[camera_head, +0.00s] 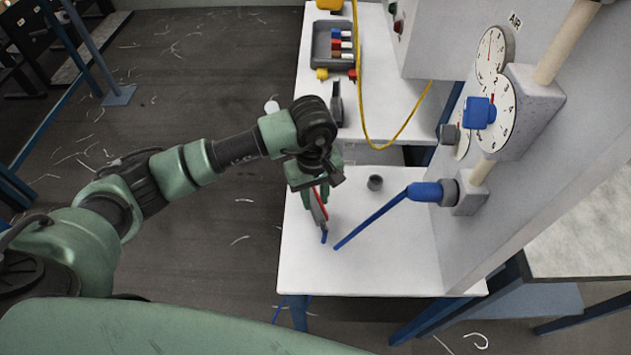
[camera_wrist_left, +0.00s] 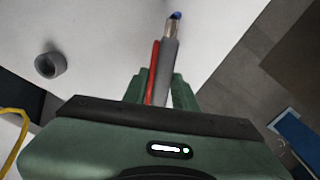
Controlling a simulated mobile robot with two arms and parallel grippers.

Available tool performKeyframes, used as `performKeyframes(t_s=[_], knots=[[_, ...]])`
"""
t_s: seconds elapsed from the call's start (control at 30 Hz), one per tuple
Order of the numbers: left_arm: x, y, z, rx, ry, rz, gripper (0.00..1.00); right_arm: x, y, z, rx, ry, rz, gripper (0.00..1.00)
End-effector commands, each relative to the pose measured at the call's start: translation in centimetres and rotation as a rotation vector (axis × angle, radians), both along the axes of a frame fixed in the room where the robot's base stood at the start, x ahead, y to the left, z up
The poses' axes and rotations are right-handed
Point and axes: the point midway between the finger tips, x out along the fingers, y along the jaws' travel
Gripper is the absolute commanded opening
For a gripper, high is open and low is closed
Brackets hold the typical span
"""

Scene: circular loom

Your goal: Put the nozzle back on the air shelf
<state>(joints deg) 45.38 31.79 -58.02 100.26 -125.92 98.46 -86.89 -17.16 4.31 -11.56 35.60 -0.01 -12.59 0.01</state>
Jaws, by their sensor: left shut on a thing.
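The nozzle (camera_head: 321,212) has a grey body, a red lever and a blue end. My left gripper (camera_head: 317,192) is shut on it, over the lower white shelf (camera_head: 390,262) below the AIR label. In the left wrist view the nozzle (camera_wrist_left: 169,60) points away between the two green fingers of the left gripper (camera_wrist_left: 160,88), with the red lever along its left side. The gripper hides part of the nozzle in the head view. I cannot tell whether the nozzle's blue end touches the shelf. My right gripper is not in view.
A small grey cup-like ring (camera_head: 375,183) stands on the shelf. A blue rod (camera_head: 372,220) slopes from a blue fitting (camera_head: 424,192) on the wall. A yellow hose (camera_head: 362,95) hangs behind, near a grey tray (camera_head: 333,45). The shelf's front is clear.

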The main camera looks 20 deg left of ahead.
Motion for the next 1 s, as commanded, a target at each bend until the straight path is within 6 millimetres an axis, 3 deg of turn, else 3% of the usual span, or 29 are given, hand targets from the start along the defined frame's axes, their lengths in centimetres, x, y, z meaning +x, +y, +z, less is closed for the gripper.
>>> performKeyframes(t_s=[0.33,0.47,0.83,0.87,0.9,1.0], knots=[[4.0,1.2,0.0,0.000,0.004,0.003,0.00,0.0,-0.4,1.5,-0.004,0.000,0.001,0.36],[3.7,1.1,-1.4,-0.001,0.003,-0.001,0.00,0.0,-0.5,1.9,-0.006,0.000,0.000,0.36],[3.8,1.1,-2.0,0.000,0.000,-0.001,0.00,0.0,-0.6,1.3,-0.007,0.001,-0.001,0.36],[3.8,1.1,-1.8,0.001,0.001,-0.001,0.36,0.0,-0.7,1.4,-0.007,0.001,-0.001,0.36],[3.7,1.1,-1.8,0.000,0.001,-0.001,0.47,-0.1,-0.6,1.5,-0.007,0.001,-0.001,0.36],[3.7,1.1,-1.8,0.000,0.001,-0.001,0.49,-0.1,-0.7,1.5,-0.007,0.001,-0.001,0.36]])
